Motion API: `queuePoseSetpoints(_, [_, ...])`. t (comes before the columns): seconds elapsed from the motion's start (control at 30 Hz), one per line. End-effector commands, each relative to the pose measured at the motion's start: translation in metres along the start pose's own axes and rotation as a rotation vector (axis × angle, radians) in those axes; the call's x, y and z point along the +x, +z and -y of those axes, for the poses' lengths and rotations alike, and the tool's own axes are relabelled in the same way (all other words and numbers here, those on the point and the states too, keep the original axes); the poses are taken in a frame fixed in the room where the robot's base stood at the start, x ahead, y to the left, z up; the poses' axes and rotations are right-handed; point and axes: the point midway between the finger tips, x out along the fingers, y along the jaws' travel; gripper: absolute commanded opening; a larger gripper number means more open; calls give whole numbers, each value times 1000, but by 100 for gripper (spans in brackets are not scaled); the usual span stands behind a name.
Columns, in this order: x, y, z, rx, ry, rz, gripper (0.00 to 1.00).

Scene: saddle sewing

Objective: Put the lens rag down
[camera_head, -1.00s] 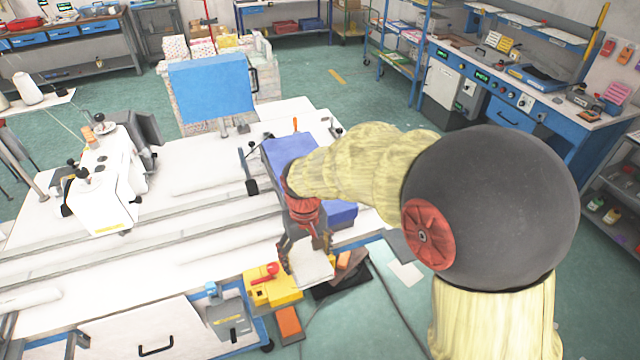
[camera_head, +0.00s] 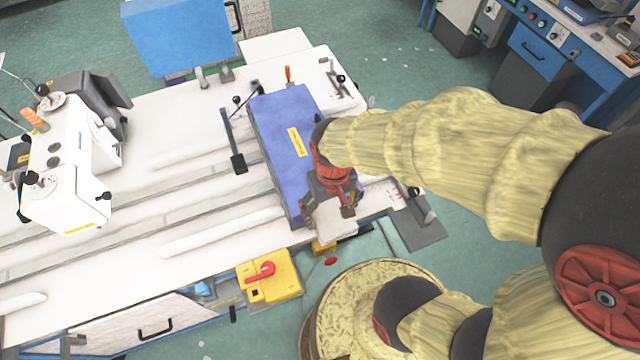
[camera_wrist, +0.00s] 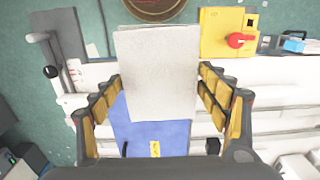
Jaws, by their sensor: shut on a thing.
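The lens rag (camera_wrist: 158,72) is a flat, pale grey-white cloth between my gripper's fingers in the wrist view. It also shows in the head view (camera_head: 336,218) below my gripper (camera_head: 334,196). My gripper (camera_wrist: 158,95) is shut on the rag and holds it over the near right edge of the white sewing table, by the end of a blue panel (camera_head: 283,140) with a yellow label. The blue panel also shows below the rag in the wrist view (camera_wrist: 170,132). Whether the rag touches anything beneath is unclear.
A yellow box with a red knob (camera_head: 268,277) is at the table's front edge. The white sewing machine head (camera_head: 70,165) stands at the left. The white table (camera_head: 190,140) has clear room left of the blue panel. A grey plate (camera_head: 415,222) lies at the right edge.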

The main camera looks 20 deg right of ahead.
Motion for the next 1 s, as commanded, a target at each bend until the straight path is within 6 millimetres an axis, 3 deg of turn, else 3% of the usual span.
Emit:
queuePoseSetpoints(0.37, [34,-72,-15,2,0,3,55])
queuePoseSetpoints(0.6, [72,-104,-21,0,0,4,55])
queuePoseSetpoints(1.0, [97,-125,-25,0,0,3,55])
